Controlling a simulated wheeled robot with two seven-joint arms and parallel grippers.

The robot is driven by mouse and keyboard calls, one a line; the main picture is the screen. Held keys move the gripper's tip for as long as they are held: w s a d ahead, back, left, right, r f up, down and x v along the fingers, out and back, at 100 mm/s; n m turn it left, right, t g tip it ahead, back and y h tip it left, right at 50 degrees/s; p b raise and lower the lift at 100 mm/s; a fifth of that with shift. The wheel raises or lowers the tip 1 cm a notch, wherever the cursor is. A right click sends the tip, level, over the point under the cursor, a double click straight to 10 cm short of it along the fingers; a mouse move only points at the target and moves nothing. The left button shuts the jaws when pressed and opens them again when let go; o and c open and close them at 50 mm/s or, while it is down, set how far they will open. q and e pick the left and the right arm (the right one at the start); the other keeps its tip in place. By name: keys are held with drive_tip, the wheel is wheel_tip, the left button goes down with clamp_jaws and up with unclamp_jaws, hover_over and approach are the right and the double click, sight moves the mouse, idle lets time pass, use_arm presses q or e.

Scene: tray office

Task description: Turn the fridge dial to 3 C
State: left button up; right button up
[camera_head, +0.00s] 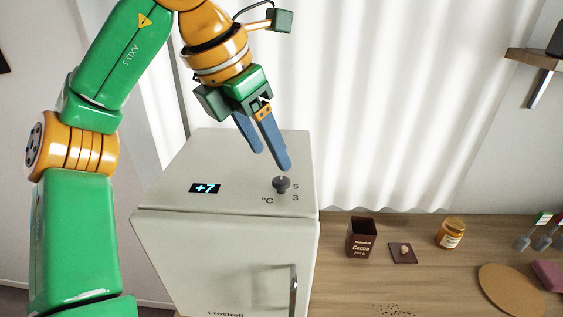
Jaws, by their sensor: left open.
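The white fridge (225,255) stands at the left end of the wooden counter. On its top are a lit display (205,188) reading +7 and a dark round dial (281,185). The gripper holds nothing. My right gripper is not in view.
On the wooden counter (430,265) to the right are an open cocoa tin (361,238), a small brown square (403,253), a honey jar (451,233) and a round cork mat (511,290). Dark crumbs lie near the front. A shelf (535,60) juts from the right wall. Curtains hang behind.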

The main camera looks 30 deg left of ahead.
sight(280, 180)
use_arm(q)
drive_tip(key=x, duration=0.5)
drive_tip(key=shift+s+d+f, duration=0.1)
drive_tip(key=shift+d+f, duration=0.1)
drive_tip(key=shift+f, duration=0.25)
drive_tip(key=shift+w+a+f, duration=0.2)
drive_tip(key=shift+f, duration=0.15)
drive_tip(key=shift+s+d+r, duration=0.1)
clamp_jaws()
